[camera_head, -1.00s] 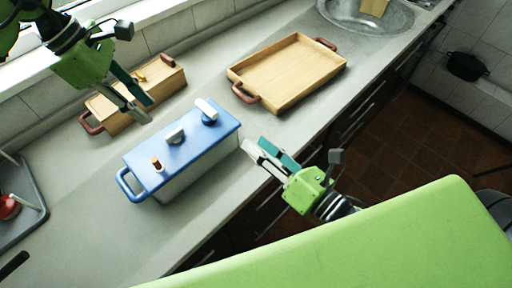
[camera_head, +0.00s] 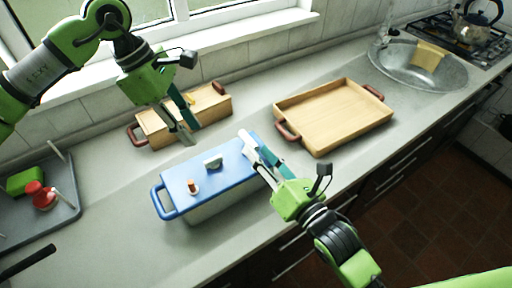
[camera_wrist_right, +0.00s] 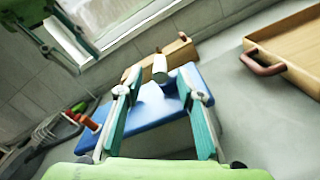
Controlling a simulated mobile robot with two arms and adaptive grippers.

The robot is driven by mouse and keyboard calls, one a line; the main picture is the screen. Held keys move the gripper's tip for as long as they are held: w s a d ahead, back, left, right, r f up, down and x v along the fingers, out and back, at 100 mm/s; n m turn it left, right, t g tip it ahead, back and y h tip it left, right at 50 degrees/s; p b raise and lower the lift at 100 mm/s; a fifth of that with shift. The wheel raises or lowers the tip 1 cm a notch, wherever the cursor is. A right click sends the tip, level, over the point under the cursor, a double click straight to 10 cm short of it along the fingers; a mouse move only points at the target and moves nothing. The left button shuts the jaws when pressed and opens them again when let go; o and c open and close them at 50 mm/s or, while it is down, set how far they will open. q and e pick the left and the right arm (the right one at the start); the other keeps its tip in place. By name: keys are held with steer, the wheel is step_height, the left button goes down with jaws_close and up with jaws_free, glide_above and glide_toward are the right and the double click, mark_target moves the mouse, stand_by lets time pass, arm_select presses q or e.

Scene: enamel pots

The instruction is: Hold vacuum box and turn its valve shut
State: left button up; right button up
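The vacuum box (camera_head: 215,205) stands on the counter, with a blue lid and a blue end handle (camera_head: 162,202) at its left. On the lid are an orange-tipped peg (camera_head: 193,187), a grey knob (camera_head: 213,162) and, at the right end, a white lever-like part that seems to be the valve (camera_wrist_right: 160,68). My right gripper (camera_head: 256,151) is open at the lid's right end; in the right wrist view the white part shows between its spread fingertips, contact unclear. My left gripper (camera_head: 187,132) is open and empty, above the counter behind the box.
A wooden box (camera_head: 212,106) with dark red handles stands behind the left gripper. A wooden tray (camera_head: 335,112) lies to the right, with a sink (camera_head: 420,72) beyond. A grey tray (camera_head: 70,215) with red and green items is at the left. Counter in front of the box is clear.

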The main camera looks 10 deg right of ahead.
mark_target(213, 158)
steer(key=shift+x, duration=1.25)
jaws_close()
arm_select(q)
steer(key=o, duration=0.7)
steer(key=shift+c, duration=0.2)
steer(key=d+r+m+y, duration=0.3)
steer(key=d+m+y, duration=0.1)
steer(key=m, duration=0.6)
steer(key=shift+m+t, duration=0.3)
steer(key=shift+m, duration=0.1)
steer(key=f, duration=1.2)
steer(key=shift+s+f, duration=0.2)
steer(key=shift+s, duration=0.15)
